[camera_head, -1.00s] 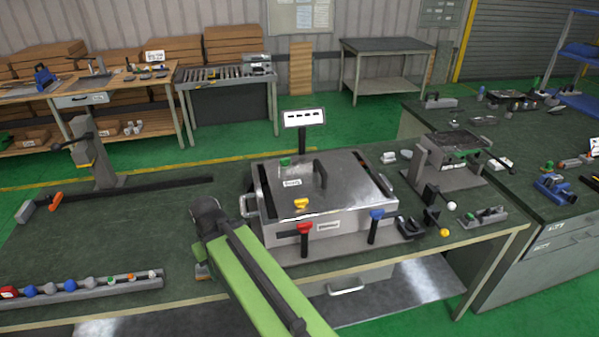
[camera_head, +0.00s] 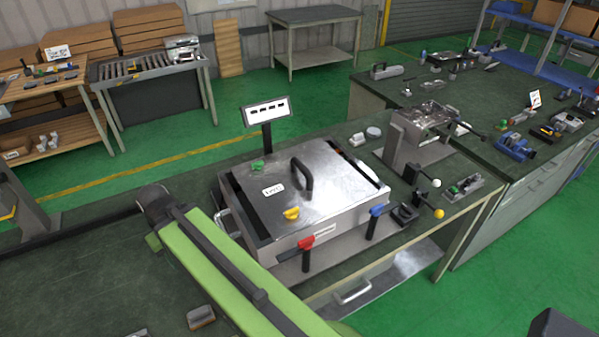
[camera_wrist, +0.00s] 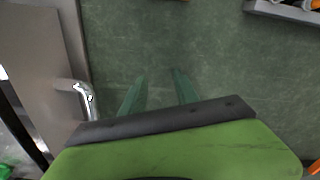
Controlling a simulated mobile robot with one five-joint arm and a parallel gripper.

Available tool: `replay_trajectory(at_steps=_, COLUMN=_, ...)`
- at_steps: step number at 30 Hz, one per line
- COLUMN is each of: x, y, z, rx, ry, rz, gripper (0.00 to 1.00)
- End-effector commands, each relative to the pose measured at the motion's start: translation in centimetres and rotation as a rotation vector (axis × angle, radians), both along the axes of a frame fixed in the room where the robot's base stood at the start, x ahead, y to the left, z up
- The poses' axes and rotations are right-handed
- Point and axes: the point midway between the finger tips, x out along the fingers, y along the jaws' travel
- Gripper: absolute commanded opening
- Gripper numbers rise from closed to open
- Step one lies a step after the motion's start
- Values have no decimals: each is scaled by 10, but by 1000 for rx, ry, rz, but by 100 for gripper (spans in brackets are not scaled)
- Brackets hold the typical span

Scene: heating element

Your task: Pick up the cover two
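A flat metal cover with a black arched handle (camera_head: 303,177) lies on a grey metal box (camera_head: 283,248) on the bench. It carries a small white label, too small to read surely, plus a green and a yellow knob, and I take it as cover two. My green arm reaches in front of the box, its dark end joint at the box's left; my gripper is hidden in the head view. In the wrist view my gripper (camera_wrist: 159,85) has two green fingers apart with nothing between them, above the bench top. The box's side handle (camera_wrist: 80,95) is left of them.
A red-handled lever (camera_head: 306,243) and a blue-handled lever (camera_head: 376,211) stand at the box's front. A sign on a post (camera_head: 266,113) stands behind it. A metal fixture (camera_head: 425,125) is to the right. The bench left of the box is mostly clear.

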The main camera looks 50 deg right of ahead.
Motion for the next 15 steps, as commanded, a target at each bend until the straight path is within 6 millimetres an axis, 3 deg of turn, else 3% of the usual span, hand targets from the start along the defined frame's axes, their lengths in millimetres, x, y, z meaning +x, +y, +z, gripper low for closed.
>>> replay_trajectory(at_steps=8, x=0, y=0, z=0, rx=0, ry=0, rz=0, gripper=36)
replay_trajectory(at_steps=11, x=0, y=-3, z=3, rx=2, ry=-2, rz=-2, gripper=47)
replay_trajectory(at_steps=14, x=4, y=-26, z=21, rx=13, ry=-19, rz=-21, gripper=49)
replay_trajectory(at_steps=15, x=5, y=-49, z=33, rx=20, ry=-32, rz=-38, gripper=49)
